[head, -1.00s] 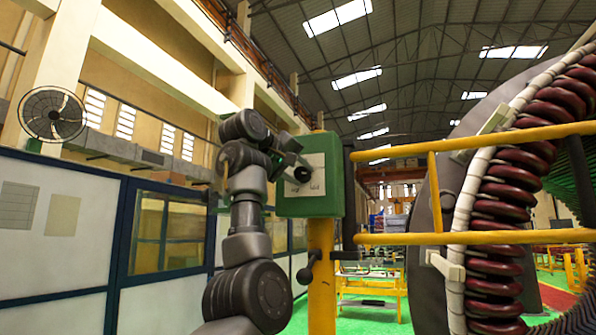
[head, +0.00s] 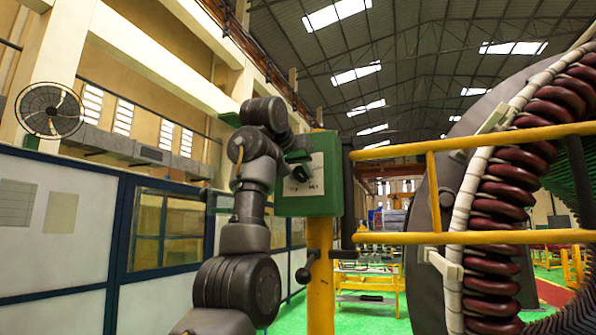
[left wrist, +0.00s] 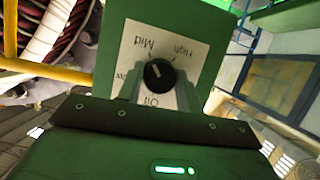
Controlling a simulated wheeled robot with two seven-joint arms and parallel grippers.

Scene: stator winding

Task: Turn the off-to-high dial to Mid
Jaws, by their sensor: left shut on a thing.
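The dial (left wrist: 160,73) is a round black knob on a white label plate (left wrist: 189,52) on the front of a green box (head: 331,180). The label reads Mid, High and Off, upside down in the left wrist view; another word at the left is mostly hidden by a finger. A pale mark on the knob points roughly toward Mid. My left gripper (left wrist: 159,84) is shut on the dial, one grey finger on each side. In the head view my left gripper (head: 299,168) is at the box's front, largely covering the knob. My right gripper is not in view.
The green box stands on a yellow post (head: 320,270) with a dark ball-ended lever (head: 304,276). Yellow rails (head: 470,237) run to the right, before the large stator with dark red coils (head: 497,220). A panelled partition (head: 60,240) stands at left.

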